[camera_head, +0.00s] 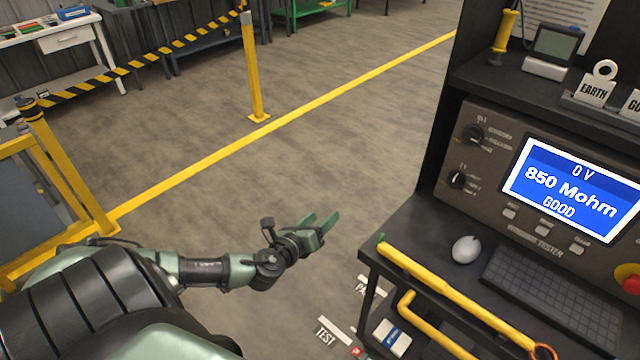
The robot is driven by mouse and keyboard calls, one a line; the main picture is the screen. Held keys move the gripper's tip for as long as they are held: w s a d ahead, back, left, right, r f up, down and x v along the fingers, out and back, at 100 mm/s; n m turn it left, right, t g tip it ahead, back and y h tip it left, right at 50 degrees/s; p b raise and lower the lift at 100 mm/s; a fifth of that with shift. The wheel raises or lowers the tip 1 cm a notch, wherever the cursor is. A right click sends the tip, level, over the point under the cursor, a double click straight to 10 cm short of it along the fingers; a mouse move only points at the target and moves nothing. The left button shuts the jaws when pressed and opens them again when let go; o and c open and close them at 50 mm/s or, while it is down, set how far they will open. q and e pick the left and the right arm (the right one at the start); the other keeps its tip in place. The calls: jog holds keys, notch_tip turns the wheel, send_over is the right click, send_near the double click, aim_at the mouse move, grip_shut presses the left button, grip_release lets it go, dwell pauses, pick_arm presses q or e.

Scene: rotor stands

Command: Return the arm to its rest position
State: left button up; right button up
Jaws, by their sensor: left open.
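My left arm comes in from the lower left and stretches over the open floor. My left gripper (318,232) is open and empty, with its two green fingers spread and pointing right. It is apart from the tester console and touches nothing. My right gripper is not in the view.
A tester console (470,210) stands at the right; its screen (573,190) reads 0 V, 850 Mohm, GOOD. Its shelf holds a mouse (466,249), a keyboard (550,300) and a yellow rod (455,295). A yellow post (252,70) and striped barrier stand behind. The middle floor is clear.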

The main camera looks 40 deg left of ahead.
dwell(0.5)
pick_arm(q)
jog(key=s+a+f+n+g+y, duration=0.1)
jog(key=s+f+n+g, duration=0.45)
jog(key=f, duration=0.75)
jog(key=s+a+f+n+g, duration=0.1)
jog(key=s+f+n+g, duration=0.1)
jog(key=s+f+n, duration=0.85)
jog(key=s+d+f+n+g+h, duration=0.1)
jog(key=s+d+f+n+g, duration=0.1)
jog(key=s+d+f, duration=0.4)
jog(key=s+d+f+n+g+h, duration=0.1)
jog(key=s+d+f+n, duration=0.3)
jog(key=s, duration=0.8)
jog(key=s+d+f+n+g+h, duration=0.1)
jog(key=s+d+f+n+g, duration=0.2)
jog(key=s+d+f, duration=0.6)
jog(key=shift+f+n, duration=0.5)
jog(key=shift+f, duration=0.05)
